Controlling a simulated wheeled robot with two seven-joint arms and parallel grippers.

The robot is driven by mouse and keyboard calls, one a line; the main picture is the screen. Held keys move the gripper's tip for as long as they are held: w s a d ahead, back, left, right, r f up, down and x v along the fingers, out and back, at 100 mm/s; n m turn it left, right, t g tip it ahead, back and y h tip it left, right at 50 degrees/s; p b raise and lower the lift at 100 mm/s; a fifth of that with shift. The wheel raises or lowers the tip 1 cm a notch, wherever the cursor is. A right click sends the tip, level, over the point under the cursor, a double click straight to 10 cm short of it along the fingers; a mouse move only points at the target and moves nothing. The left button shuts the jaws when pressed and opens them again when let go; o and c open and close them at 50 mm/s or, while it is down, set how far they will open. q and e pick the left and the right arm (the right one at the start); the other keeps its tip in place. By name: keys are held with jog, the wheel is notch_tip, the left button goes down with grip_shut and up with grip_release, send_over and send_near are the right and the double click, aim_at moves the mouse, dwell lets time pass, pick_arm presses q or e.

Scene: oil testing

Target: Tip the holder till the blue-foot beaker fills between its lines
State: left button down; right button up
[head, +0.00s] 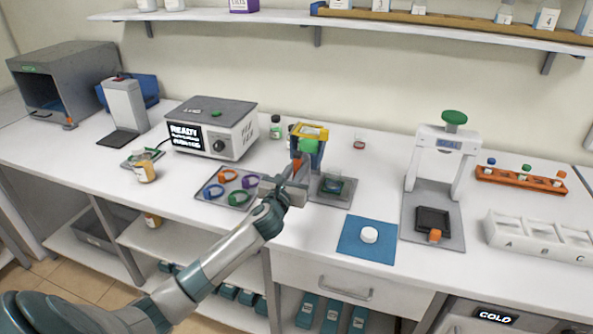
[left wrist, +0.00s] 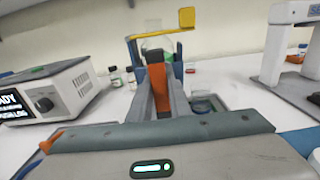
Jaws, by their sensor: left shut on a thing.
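The holder (head: 308,133) is a yellow and blue frame with a green item in it, at the middle of the bench in the head view. In the left wrist view its yellow bar (left wrist: 160,34) runs across the top with a clear rounded vessel behind. My left gripper (head: 298,170) is shut on the holder's orange handle (left wrist: 158,90). The beaker (head: 337,184) is a small clear one with a bluish base, on a grey plate just right of the gripper. It shows partly in the left wrist view (left wrist: 203,107). Its lines and fill level are too small to tell.
A tray of coloured rings (head: 218,202) lies left of the gripper. A blue mat (head: 352,249) with a white round piece lies front right. A press (head: 441,165) stands right, a display box (head: 212,128) left. A shelf (head: 270,17) runs above.

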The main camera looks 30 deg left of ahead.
pick_arm(q)
jog(key=shift+r+m+p, duration=0.15)
jog(key=shift+m+p, duration=0.2)
jog(key=shift+m, duration=0.05)
jog(key=m+p, duration=0.6)
jog(key=m, duration=0.1)
jog(key=shift+r, duration=0.1)
jog(key=shift+m+p, duration=0.4)
jog(key=shift+p, duration=0.1)
jog(key=shift+f, duration=0.3)
